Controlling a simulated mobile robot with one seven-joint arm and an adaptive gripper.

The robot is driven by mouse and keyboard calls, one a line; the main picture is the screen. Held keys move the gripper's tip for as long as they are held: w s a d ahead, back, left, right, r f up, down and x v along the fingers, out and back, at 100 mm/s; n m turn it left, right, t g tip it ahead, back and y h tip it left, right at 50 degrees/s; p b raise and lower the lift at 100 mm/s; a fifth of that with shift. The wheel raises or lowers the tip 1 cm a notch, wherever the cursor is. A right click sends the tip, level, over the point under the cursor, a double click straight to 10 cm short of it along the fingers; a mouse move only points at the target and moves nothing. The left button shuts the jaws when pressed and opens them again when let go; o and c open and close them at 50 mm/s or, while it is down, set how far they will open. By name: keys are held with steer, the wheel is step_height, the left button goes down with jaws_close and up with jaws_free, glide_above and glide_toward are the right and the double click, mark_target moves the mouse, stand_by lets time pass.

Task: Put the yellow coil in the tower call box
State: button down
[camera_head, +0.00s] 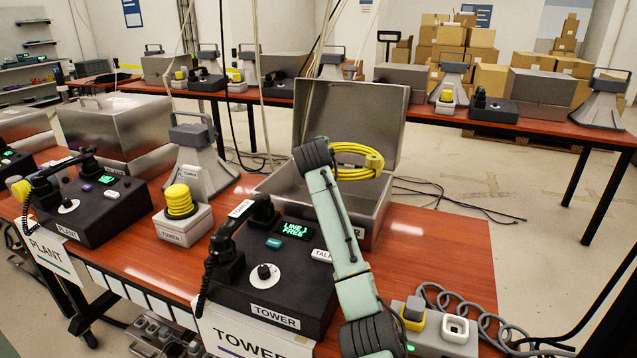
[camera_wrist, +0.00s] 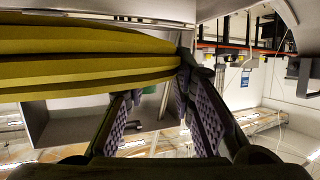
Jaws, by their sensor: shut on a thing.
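The yellow coil (camera_head: 358,162) hangs in the air over the open grey metal box (camera_head: 372,212) behind the phone labelled TOWER (camera_head: 275,282). The box's lid (camera_head: 350,110) is raised, and my arm covers part of its front. My gripper is shut on the coil. In the head view the gripper is mostly hidden behind my arm and the coil. In the wrist view the coil (camera_wrist: 80,65) fills the upper left and meets the fingers of my gripper (camera_wrist: 168,92). I cannot tell how far it is above the box floor.
A PLANT phone (camera_head: 88,210), a yellow-topped TOWER beacon (camera_head: 180,202) and a grey horn (camera_head: 197,160) stand to the left. A closed metal box (camera_head: 120,125) is at the far left. The table (camera_head: 440,245) right of the open box is clear.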

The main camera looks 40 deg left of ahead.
step_height(320, 180, down, 5)
steer(key=shift+f+p, duration=0.15)
steer(key=shift+p, duration=0.45)
